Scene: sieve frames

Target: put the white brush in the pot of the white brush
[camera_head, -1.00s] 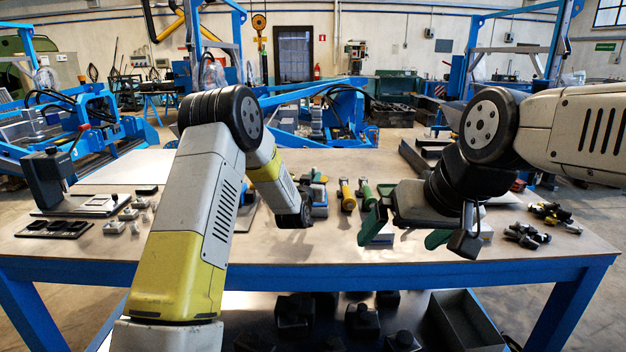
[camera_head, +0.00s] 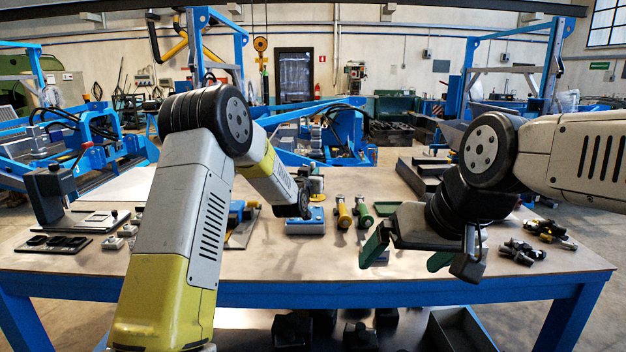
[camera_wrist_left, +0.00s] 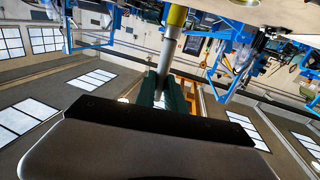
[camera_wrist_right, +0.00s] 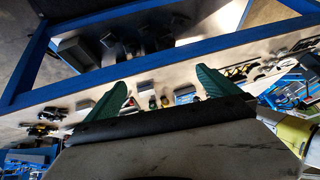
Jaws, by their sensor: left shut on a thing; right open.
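My left gripper (camera_wrist_left: 163,94) is shut on a slim pale rod with a yellowish part near its far end. I take it for the white brush (camera_wrist_left: 164,58); it points up and away from the fingers. In the head view the left wrist is over the table, and its fingers and the brush are hidden. My right gripper (camera_head: 408,252) is open and empty above the table's front right part. Its two green fingers also show wide apart in the right wrist view (camera_wrist_right: 160,82). I cannot make out the pot of the white brush.
A blue box (camera_head: 305,222), a yellow-handled tool (camera_head: 343,213) and a green-handled tool (camera_head: 363,212) lie mid-table. Black pieces (camera_head: 520,250) lie at the right. A dark stand (camera_head: 48,193) is at the left. Bare tabletop (camera_head: 270,264) shows in front.

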